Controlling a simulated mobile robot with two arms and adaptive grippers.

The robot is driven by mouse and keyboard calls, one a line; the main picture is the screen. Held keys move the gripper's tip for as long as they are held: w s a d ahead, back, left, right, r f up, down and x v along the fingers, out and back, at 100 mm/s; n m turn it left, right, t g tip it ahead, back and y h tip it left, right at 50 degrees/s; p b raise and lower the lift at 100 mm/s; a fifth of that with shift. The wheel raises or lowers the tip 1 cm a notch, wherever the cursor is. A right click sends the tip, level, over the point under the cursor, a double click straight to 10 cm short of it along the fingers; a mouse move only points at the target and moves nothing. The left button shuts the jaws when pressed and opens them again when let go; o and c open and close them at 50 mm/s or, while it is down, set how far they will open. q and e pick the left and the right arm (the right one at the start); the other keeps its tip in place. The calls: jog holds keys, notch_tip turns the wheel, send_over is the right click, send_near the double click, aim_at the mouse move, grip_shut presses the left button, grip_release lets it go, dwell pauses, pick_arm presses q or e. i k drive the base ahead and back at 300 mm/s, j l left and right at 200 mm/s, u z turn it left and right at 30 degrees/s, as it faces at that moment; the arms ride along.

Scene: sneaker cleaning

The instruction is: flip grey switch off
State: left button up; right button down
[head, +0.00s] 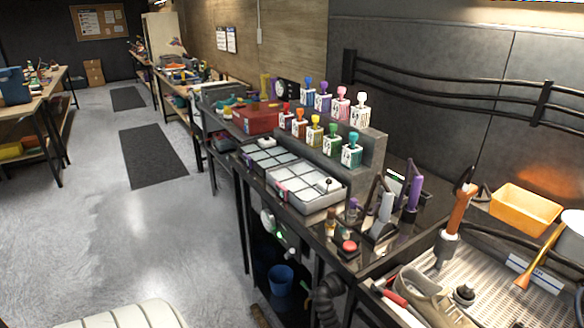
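Neither of my grippers is in the head view. I cannot pick out a grey switch for certain. Under the bench front are a round white fitting (267,221) and a small green spot; too small to tell whether either is a switch. A red round button (349,246) sits at the bench's front edge. No on or off position can be read.
Several stamp-like bottles with coloured tops (315,133) stand on a stepped grey rack. A beige sneaker (433,295) lies in a perforated tray at lower right, near a yellow bin (525,207). A blue bucket (280,279) is under the bench. The grey floor (150,225) at left is open.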

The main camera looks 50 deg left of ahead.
aim_at(291, 253)
jog(key=u, duration=1.65)
